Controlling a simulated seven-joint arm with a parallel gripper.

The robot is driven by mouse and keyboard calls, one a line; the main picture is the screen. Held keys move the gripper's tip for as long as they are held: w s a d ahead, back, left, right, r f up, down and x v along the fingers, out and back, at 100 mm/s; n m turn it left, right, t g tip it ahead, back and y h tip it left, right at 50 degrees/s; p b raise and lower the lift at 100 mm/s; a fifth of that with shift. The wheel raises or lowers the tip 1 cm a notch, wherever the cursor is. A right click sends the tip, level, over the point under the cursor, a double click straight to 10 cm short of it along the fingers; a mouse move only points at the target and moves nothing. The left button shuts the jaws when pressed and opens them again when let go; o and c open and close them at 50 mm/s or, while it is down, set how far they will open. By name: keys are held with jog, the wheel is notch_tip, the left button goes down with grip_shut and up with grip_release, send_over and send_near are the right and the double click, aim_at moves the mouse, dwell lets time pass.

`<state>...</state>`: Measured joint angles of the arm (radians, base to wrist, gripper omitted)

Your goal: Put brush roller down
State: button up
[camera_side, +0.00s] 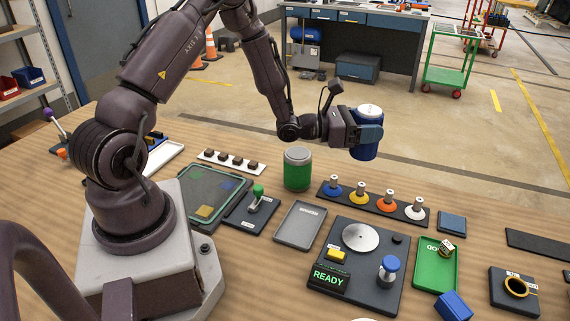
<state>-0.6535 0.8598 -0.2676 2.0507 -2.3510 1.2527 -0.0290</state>
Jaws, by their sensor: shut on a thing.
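The brush roller (366,151) looks like an upright dark blue cylinder with a pale round top. It is held in the air above the back of the wooden table. My gripper (371,134) is shut around its middle, reaching in from the left. The gripper's fingers hide part of the cylinder's side. A similar green cylinder (297,171) with a grey lid stands upright on the table, to the left of and below the held one in the picture.
A dark strip (372,203) carries several coloured pegs. A grey tray (299,225) is empty. A dark station (355,262) has a metal disc, a blue knob and a READY display. A green tray (434,272) and a ring fixture (514,287) stand at right.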

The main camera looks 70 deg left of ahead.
jog(key=s+a+r+n+y, duration=0.1)
jog(key=s+a+n+y, duration=0.4)
jog(key=a, duration=0.5)
jog(key=s+a+r+n+y, duration=0.1)
jog(key=s+a+n+y, duration=0.2)
jog(key=s+a+y, duration=0.65)
jog(key=f+h, duration=0.1)
jog(key=f, duration=0.4)
jog(key=w+f, duration=0.1)
jog(key=f, duration=0.4)
jog(key=w+a+f+h, duration=0.1)
jog(key=f, duration=0.4)
jog(key=shift+f+g+h, duration=0.15)
jog(key=shift+g+h, duration=0.2)
jog(key=shift+g, duration=0.05)
jog(key=shift+f, duration=0.1)
jog(key=o, duration=1)
